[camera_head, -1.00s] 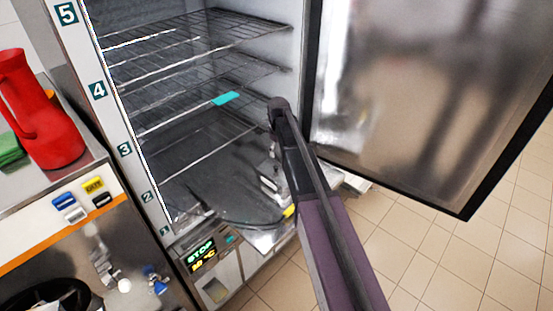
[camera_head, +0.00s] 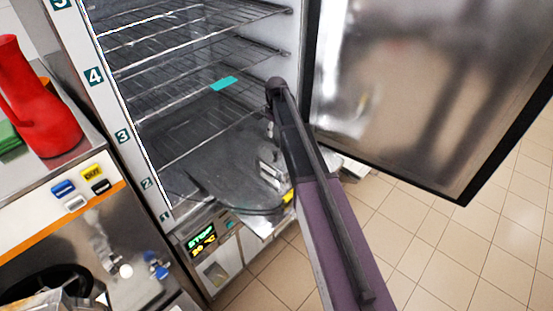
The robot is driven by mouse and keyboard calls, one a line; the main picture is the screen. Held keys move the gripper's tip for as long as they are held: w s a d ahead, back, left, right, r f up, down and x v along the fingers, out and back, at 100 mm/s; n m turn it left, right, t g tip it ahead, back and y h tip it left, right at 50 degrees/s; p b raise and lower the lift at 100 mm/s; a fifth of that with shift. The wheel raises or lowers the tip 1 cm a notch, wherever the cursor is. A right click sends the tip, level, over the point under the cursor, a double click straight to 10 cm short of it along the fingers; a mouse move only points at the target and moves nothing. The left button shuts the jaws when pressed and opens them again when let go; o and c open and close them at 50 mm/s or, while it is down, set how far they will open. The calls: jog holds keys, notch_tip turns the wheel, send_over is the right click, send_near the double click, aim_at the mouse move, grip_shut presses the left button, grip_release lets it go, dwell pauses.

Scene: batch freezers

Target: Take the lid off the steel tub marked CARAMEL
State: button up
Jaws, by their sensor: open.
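A dark, rounded, flat lid-like shape (camera_head: 235,185) lies low in the open freezer cabinet, reaching out over its front edge. I cannot tell whether it is the caramel tub's lid. No CARAMEL marking can be read, and no steel tub can be made out clearly. My arm reaches up from the bottom of the picture and bends at the cabinet opening. My gripper (camera_head: 270,178) is partly hidden behind the arm. Its pale metal parts show open by the right side of the dark shape. Contact cannot be told.
Wire shelves (camera_head: 190,70) fill the cabinet above, one with a turquoise tag (camera_head: 224,83). The open steel door (camera_head: 420,90) stands close on the right. A counter with a red jug (camera_head: 38,110) is on the left. Tiled floor (camera_head: 440,240) is clear at lower right.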

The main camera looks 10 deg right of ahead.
aim_at(275, 152)
jog(key=shift+f+b, duration=3.35)
jog(key=shift+f, duration=0.3)
jog(key=shift+r, duration=0.1)
jog(key=f+b, duration=0.3)
jog(key=shift+w+a+f, duration=0.15)
jog(key=shift+a+f, duration=0.05)
jog(key=shift+a, duration=0.05)
jog(key=shift+f+b, duration=1)
jog(key=shift+b, duration=0.1)
jog(key=shift+r, duration=0.1)
grip_shut()
